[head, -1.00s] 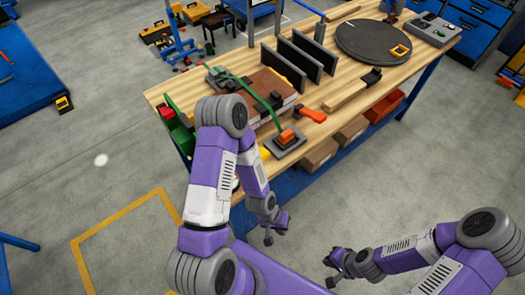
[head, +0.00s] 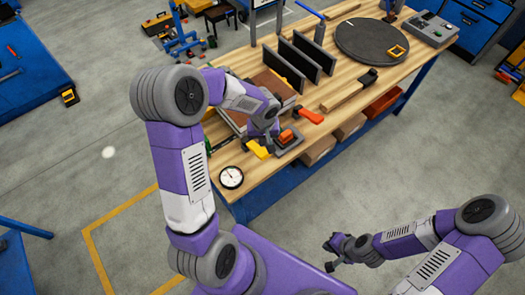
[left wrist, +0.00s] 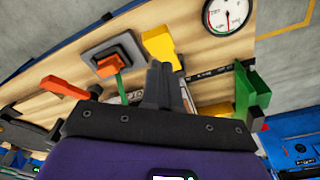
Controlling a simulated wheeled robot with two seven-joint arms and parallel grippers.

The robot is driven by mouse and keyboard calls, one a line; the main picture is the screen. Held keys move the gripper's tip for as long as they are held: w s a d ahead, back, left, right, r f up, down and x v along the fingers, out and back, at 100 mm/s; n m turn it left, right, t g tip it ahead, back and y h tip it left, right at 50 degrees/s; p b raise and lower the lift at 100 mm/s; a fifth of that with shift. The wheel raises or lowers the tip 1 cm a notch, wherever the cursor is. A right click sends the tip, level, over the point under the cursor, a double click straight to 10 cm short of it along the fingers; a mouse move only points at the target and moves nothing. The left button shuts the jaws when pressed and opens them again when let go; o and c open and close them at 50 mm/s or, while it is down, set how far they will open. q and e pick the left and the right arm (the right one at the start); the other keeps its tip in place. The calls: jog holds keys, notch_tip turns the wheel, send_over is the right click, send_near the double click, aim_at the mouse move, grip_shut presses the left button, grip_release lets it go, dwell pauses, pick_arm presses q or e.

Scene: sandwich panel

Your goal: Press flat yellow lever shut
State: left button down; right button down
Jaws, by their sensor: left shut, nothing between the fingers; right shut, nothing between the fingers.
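The yellow lever (head: 257,149) sits near the front edge of the wooden workbench. In the left wrist view the yellow lever (left wrist: 162,46) lies just beyond my fingertips, with its lower part hidden behind them. My left gripper (head: 272,136) is shut and empty, pointing down at the panel beside the lever. It also shows in the left wrist view (left wrist: 160,68). I cannot tell whether it touches the lever. My right gripper (head: 329,266) is shut and empty, out over the floor in front of the bench.
An orange block on a grey base (head: 288,137) sits right of the lever, with an orange handle (head: 309,116) beyond. A round gauge (head: 231,177) is at the front edge. Black upright plates (head: 307,58) stand behind. A green bracket (left wrist: 250,92) shows in the wrist view.

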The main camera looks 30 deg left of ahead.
aim_at(263, 154)
pick_arm(q)
jog(key=shift+f, duration=0.1)
jog(key=shift+w+a+f+b, duration=0.15)
jog(key=shift+f+b, duration=0.8)
jog(key=shift+f, duration=0.75)
jog(key=shift+w+f+b, duration=0.1)
jog(key=shift+f+b, duration=0.85)
jog(key=shift+f, duration=0.75)
notch_tip(263, 154, down, 4)
jog(key=b, duration=0.4)
jog(key=shift+f+b, duration=0.1)
jog(key=shift+b, duration=0.2)
jog(key=shift+r, duration=0.2)
jog(key=shift+s+d+r+b, duration=0.3)
jog(key=shift+s+d, duration=0.1)
jog(key=shift+s, duration=0.25)
jog(key=shift+s+d+r+b, duration=0.15)
jog(key=shift+s+d+b, duration=0.2)
jog(key=shift+s, duration=0.25)
